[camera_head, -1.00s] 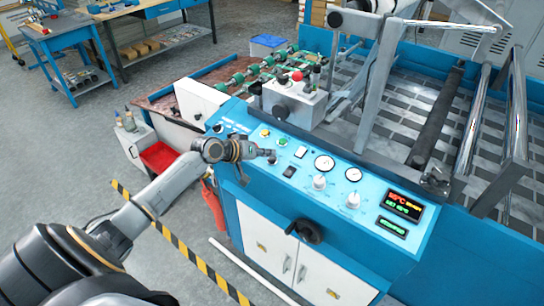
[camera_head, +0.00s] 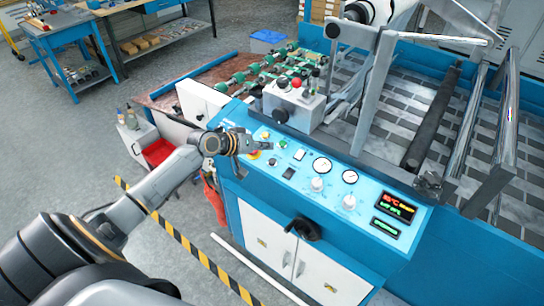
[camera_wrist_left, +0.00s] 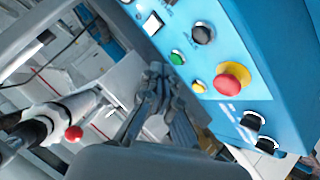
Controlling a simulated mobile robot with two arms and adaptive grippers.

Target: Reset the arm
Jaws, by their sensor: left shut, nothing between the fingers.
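My left gripper (camera_head: 266,146) is over the left end of the blue control panel (camera_head: 330,172), with its fingers together and empty. In the left wrist view, the shut fingers (camera_wrist_left: 160,78) are beside the panel's buttons, and no object shows between them. There the red and yellow emergency stop (camera_wrist_left: 232,80), a yellow button (camera_wrist_left: 198,86), a green button (camera_wrist_left: 176,57) and a black knob (camera_wrist_left: 202,33) show. I cannot tell whether the fingertips touch the panel. The emergency stop is partly covered by the gripper in the head view. My right gripper is not in view.
A lever box (camera_head: 293,105) with a red knob stands behind the panel. Metal rollers (camera_head: 437,115) lie to the right. Open floor (camera_head: 70,165) is at left.

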